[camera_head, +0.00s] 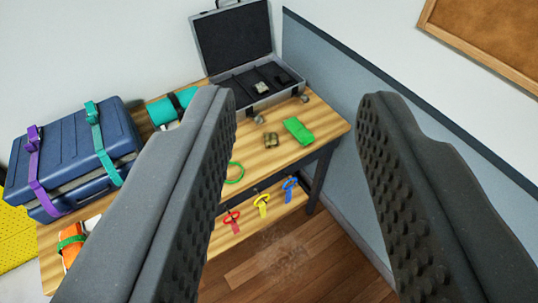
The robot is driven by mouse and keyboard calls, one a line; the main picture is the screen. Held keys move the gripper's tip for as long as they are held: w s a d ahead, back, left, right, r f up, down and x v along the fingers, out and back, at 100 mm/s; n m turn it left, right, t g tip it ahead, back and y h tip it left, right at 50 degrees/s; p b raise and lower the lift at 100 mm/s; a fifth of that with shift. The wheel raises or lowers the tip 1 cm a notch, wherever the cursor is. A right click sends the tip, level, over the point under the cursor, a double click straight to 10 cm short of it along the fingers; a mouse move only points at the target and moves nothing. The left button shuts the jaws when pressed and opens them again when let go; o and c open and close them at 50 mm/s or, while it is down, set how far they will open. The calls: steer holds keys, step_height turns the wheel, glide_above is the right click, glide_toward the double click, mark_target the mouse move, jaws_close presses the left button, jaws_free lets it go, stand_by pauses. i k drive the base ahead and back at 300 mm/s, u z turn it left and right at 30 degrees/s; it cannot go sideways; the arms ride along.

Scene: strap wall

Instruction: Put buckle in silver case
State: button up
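The silver case (243,113) stands open at the back right of the wooden table, with its dark-lined lid raised. Its dark inside has compartments; a small pale buckle-like piece (262,88) lies in it, and a small dark piece (285,79) lies toward its right side. A small olive-brown piece (271,140), possibly a buckle, lies on the table in front of the case. My gripper (295,98) is open, with one textured finger on each side of the view.
A green folded strap (298,131) lies right of the olive piece. A blue suitcase (70,150) with purple and teal straps and a teal roll (162,111) are at left. Red, yellow and blue straps (262,204) are at the table's front. A grey-blue wall panel stands at right.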

mark_target(251, 79)
steer(key=u, duration=0.25)
steer(key=i, duration=1.3)
steer(key=z, duration=0.25)
